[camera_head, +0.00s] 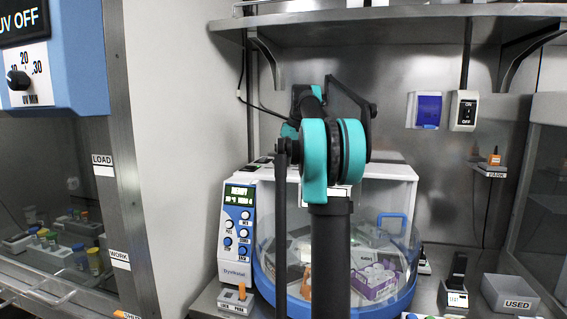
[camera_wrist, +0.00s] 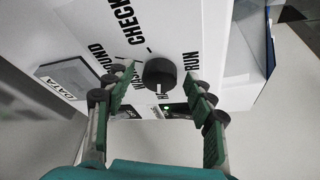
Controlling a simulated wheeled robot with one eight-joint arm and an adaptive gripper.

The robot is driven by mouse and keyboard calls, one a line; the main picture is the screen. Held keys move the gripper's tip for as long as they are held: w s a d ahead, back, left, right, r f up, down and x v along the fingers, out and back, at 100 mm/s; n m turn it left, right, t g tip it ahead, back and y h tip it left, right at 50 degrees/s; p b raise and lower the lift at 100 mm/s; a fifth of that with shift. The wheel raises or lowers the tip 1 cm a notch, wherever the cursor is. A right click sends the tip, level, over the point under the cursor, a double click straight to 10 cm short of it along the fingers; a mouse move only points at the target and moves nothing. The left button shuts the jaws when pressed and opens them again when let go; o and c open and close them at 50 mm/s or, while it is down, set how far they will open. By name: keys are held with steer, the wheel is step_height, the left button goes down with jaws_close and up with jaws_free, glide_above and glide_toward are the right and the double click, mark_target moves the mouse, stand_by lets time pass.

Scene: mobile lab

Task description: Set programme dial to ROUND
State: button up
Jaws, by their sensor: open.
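The programme dial (camera_wrist: 160,73) is a round black knob on a white panel (camera_wrist: 215,25) in the wrist view. A pale pointer mark shows on its lower edge, pointing down the picture toward a label that is mostly hidden. Black labels ring it: CHECK at upper left, ROUND at left, partly hidden, and RUN at right. My gripper (camera_wrist: 160,76) is open, with one green-padded finger on each side of the knob. A gap shows between each fingertip and the knob; contact is not visible. In the head view my arm blocks the middle, and I cannot make out the dial.
A DATA label (camera_wrist: 70,77) sits on the panel at left. A small green light shows below the knob. In the head view, a Dynstat-like control unit (camera_head: 237,235) stands left of a clear round tub (camera_head: 262,285). A USED bin (camera_head: 510,290) is at right; a shelf (camera_head: 400,22) runs above.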

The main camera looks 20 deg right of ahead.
steer(key=c, duration=1.1)
steer(key=shift+c, duration=0.2)
steer(key=shift+m, duration=0.3)
steer(key=m+h, duration=0.1)
steer(key=m, duration=0.3)
steer(key=shift+s+a+h, duration=0.1)
steer(key=shift+a+h, duration=0.1)
steer(key=shift+h, duration=0.2)
steer(key=m+h, duration=0.1)
steer(key=m, duration=0.2)
steer(key=m+h, duration=0.1)
steer(key=m, duration=0.1)
steer(key=shift+a+m, duration=0.2)
steer(key=shift+m, duration=0.2)
steer(key=m, duration=0.2)
steer(key=m+h, duration=0.1)
steer(key=m, duration=0.1)
steer(key=shift+w+a+g+h, duration=0.1)
steer(key=shift+w+g+h, duration=0.1)
steer(key=shift+g+h, duration=0.15)
steer(key=shift+w+m+g+h, duration=0.1)
steer(key=shift+m+g+h, duration=0.25)
steer(key=shift+m, duration=1)
steer(key=shift+m+g+h, duration=0.1)
steer(key=shift+m+g, duration=0.4)
steer(key=shift+m, duration=0.85)
